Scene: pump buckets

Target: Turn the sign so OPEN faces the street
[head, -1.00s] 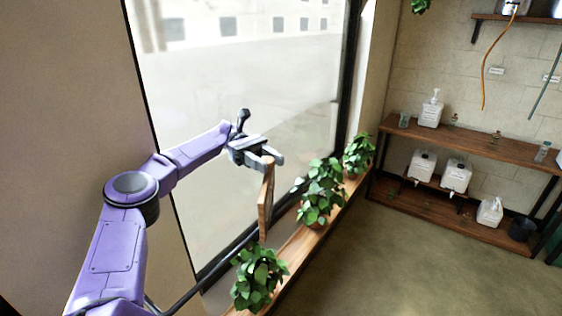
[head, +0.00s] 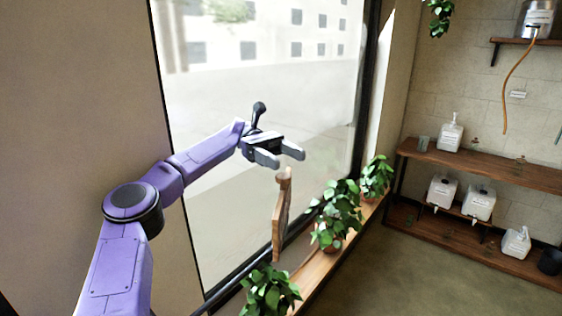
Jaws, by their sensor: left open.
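The wooden sign (head: 280,218) hangs or stands by the window, just above the sill. I see it nearly edge-on, so its lettering cannot be read. My left gripper (head: 281,157) is open and empty, just above the top of the sign, with a small gap between them. What holds the sign up cannot be made out. My right gripper is not in view.
Potted plants (head: 338,212) stand along the wooden sill (head: 313,272), one of them close to the sign. The large window (head: 270,80) is behind the sign. Shelves (head: 480,166) with white bottles stand at the right. The floor between is clear.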

